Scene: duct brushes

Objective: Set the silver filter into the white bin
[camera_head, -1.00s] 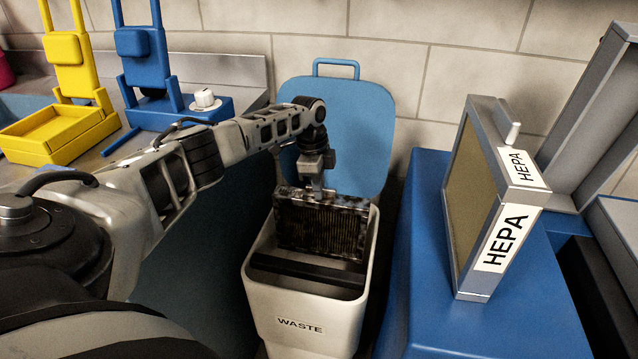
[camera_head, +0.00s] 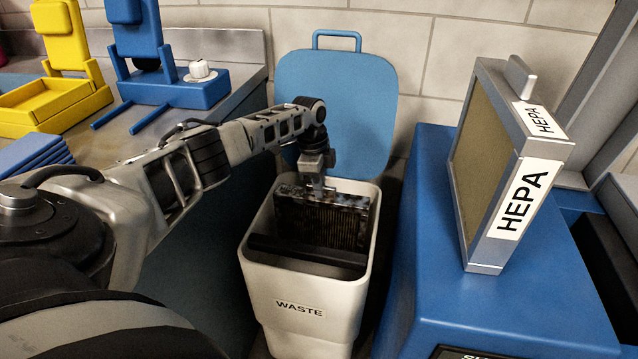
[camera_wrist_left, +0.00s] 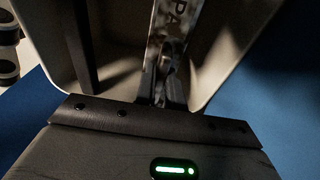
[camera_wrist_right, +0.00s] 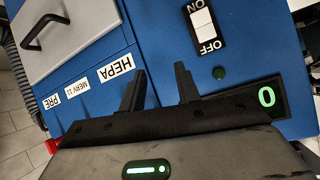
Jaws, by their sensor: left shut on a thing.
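A grimy silver-framed filter (camera_head: 322,220) with dark, sooty pleats hangs upright inside the mouth of the white bin (camera_head: 305,300), which is marked WASTE. My left gripper (camera_head: 318,184) is shut on the filter's top edge. In the left wrist view the filter's frame (camera_wrist_left: 168,38), with letters "PA", runs down between the bin's walls from my left gripper (camera_wrist_left: 168,88). Whether its lower edge touches the bin's floor is hidden. A clean silver-framed filter (camera_head: 500,165) marked HEPA stands on the blue cabinet. My right gripper (camera_wrist_right: 156,82) is open and empty before a blue panel.
The bin's blue lid (camera_head: 345,110) stands open behind it. The blue cabinet (camera_head: 430,240) is close on the bin's right. On the left bench are a yellow stand (camera_head: 62,60), a blue stand (camera_head: 160,85) and stacked blue pieces (camera_head: 35,155). A power switch (camera_wrist_right: 204,25) faces my right gripper.

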